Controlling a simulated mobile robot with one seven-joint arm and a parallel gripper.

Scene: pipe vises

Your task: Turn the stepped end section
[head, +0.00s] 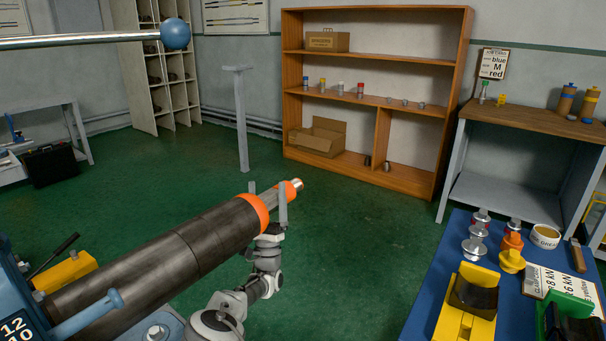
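A dark steel pipe (150,265) runs diagonally out of a blue vise (18,300) at the lower left. Its stepped end section has an orange collar (256,212), then a thinner grey length (273,196), an orange band (291,190) and a bright tip (298,184). My gripper (268,187) reaches up from below with its fingers upright on either side of the thin length, just past the collar. The near finger covers part of that length. I cannot tell whether the fingers touch it.
A blue-topped bench (420,305) at lower right holds a yellow block (466,305), spools, a cup (545,236) and clipboards. Wooden shelves (455,100) and a workbench (535,134) stand behind. A metal bar with a blue ball (175,34) crosses upper left. The green floor between is open.

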